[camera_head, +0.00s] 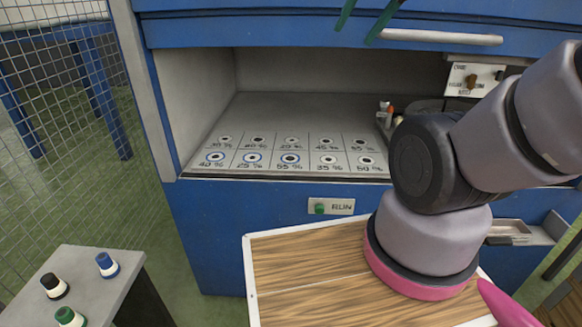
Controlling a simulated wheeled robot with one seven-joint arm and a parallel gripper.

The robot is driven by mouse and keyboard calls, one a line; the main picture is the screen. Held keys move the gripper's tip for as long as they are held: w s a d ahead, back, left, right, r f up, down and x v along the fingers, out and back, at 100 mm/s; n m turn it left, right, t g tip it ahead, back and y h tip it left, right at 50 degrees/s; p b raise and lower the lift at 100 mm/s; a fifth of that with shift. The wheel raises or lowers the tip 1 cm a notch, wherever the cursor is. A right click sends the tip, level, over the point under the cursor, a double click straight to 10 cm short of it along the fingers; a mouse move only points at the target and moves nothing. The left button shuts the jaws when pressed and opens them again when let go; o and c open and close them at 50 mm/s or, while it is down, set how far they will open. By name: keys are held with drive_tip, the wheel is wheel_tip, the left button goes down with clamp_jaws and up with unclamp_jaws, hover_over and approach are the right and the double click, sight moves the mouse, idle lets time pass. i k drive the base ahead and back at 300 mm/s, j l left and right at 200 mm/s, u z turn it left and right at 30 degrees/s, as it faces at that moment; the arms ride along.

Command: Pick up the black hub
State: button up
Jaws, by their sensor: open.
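The black hub (54,286) has a black top and a pale lower rim. It sits on the grey stand (88,262) at the lower left, beside a blue-topped hub (107,265) and a green-topped hub (69,317), which is partly cut off by the bottom edge. My gripper (354,35) shows only as two green fingers at the top edge, apart with nothing between them. It is far up and to the right of the black hub. The rest of the gripper is out of frame.
A blue cabinet holds a grey panel (232,172) of marked, ringed spots with percentages. A wooden board (318,271) lies in front under my arm. A wire fence (70,110) stands at the left.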

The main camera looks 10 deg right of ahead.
sight(56, 289)
drive_tip(key=u, duration=1.9)
drive_tip(key=i, duration=0.55)
